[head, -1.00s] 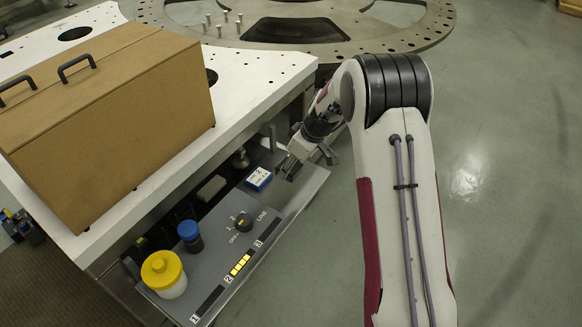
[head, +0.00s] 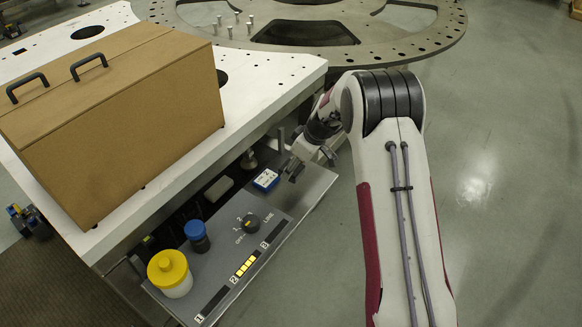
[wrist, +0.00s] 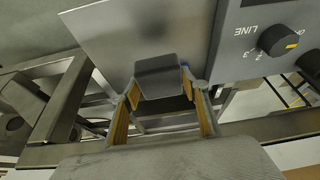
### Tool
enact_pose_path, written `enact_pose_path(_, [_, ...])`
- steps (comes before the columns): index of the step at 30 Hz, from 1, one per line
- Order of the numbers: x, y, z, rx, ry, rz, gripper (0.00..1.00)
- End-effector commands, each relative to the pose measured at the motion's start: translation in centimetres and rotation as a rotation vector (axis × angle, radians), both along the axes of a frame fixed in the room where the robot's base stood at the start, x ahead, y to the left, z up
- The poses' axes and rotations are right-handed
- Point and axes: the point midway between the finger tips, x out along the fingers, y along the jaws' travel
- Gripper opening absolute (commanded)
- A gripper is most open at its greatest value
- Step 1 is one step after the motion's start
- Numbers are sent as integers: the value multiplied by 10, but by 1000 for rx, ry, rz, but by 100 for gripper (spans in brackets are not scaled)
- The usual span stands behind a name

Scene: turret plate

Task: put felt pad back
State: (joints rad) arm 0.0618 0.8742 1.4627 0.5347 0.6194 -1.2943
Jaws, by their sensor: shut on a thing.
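A dark grey pad with rounded corners, which I take to be the felt pad (wrist: 158,70), sits between the tips of my gripper (wrist: 160,92) in the wrist view. My gripper is shut on it; its fingers have tan inner faces. In the head view my gripper (head: 295,169) is at the far right end of the grey control panel (head: 225,235), right beside a blue-and-white box (head: 265,180). The pad is too small and dark to make out clearly in the head view.
A selector knob (head: 250,223), a blue-capped jar (head: 196,235) and a yellow-lidded jar (head: 170,272) stand on the panel. A light grey block (head: 218,189) lies behind it. A large brown case (head: 110,120) rests on the white plate (head: 285,72).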

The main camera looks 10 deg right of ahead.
Motion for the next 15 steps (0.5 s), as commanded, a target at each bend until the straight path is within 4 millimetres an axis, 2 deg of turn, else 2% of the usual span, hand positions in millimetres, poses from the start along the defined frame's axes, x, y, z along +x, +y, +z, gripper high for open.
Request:
enact_pose_path(8, [38,3,-1,0,0,-44,21])
enact_pose_path(15, [70,0,6,0,-1,-137,21])
